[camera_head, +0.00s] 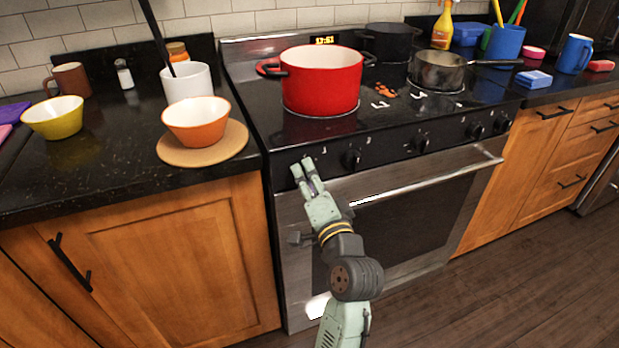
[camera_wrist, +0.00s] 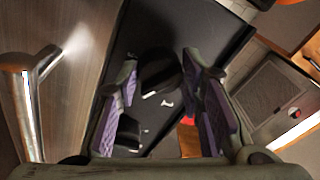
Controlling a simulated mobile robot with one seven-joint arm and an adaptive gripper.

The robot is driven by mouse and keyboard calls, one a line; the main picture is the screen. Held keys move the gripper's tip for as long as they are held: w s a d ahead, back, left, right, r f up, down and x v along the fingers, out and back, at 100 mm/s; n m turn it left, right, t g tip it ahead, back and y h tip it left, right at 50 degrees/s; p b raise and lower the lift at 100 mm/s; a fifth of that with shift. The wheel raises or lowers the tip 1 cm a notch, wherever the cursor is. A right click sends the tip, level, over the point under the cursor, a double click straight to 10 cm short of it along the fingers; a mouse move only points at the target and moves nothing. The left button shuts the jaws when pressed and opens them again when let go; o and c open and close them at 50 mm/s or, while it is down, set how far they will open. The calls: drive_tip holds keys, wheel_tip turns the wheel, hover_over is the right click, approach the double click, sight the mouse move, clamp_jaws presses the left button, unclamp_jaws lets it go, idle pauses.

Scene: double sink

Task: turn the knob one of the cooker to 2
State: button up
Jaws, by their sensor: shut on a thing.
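The cooker (camera_head: 330,182) has a black front panel with a row of dark knobs. My gripper (camera_head: 303,166) is at the left end of this panel, its fingers over the leftmost knob, which they hide in the head view. In the wrist view the black knob (camera_wrist: 158,72) sits between the purple-padded fingers of my gripper (camera_wrist: 162,76), which are shut on it. A white mark shows on the panel beside it; the knob's exact setting cannot be read. A second knob (camera_head: 351,158) is just to the right of my gripper.
The oven door handle (camera_head: 425,176) runs across below the knobs, close to my wrist. A red pot (camera_head: 320,82) and a dark saucepan (camera_head: 438,72) stand on the hob. An orange bowl (camera_head: 197,124) is on a round mat on the left counter.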

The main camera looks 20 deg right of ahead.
drive_tip(key=o, duration=1.2)
drive_tip(key=shift+c, duration=0.2)
drive_tip(key=s, duration=0.7)
drive_tip(key=shift+s+f, duration=0.25)
drive_tip(key=shift+f, duration=0.15)
drive_tip(key=shift+a, duration=0.1)
